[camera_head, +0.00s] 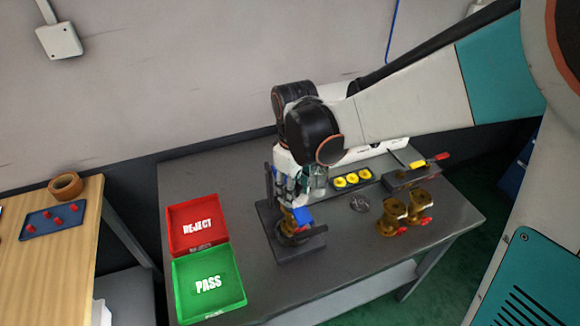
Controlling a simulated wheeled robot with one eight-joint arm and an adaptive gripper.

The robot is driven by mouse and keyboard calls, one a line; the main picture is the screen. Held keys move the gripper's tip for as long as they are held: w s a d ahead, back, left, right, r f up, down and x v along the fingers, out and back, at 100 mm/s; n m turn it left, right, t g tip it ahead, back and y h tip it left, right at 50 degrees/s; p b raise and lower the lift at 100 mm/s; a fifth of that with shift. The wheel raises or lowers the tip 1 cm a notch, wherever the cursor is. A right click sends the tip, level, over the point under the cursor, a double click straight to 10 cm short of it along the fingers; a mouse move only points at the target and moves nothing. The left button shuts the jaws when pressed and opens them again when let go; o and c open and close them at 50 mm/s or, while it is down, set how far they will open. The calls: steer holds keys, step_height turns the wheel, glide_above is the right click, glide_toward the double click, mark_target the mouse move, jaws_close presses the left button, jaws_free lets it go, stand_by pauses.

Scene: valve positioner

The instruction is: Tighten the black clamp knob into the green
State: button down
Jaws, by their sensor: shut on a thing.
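A dark clamp fixture (299,253) stands on the grey table, with an upright post at its left. A small brass valve with a blue part (302,216) and a red part sits in the fixture. My gripper (289,200) points down from above, right over the valve, and its fingers are closed at the top of the fixture. The black clamp knob cannot be made out; the fingers and wrist cover the place where they grip. No green zone or mark on the fixture can be made out at this size.
A red REJECT tray (198,226) and a green PASS tray (209,284) lie left of the fixture. Two brass valves (394,222) stand at the right, near a tray of yellow parts (352,180). A wooden table (63,262) is far left.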

steer(key=m, duration=0.5)
steer(key=shift+s+f+m, duration=0.1)
steer(key=shift+f+m, duration=0.25)
steer(key=shift+m, duration=0.05)
steer(key=c, duration=2.3)
jaws_free()
steer(key=m, duration=0.5)
steer(key=o, duration=0.4)
steer(key=shift+w+r+m, duration=0.1)
steer(key=shift+w+m, duration=0.2)
steer(key=shift+m, duration=1)
steer(key=o, duration=0.9)
steer(key=shift+s+r, duration=0.1)
steer(key=shift+c, duration=0.8)
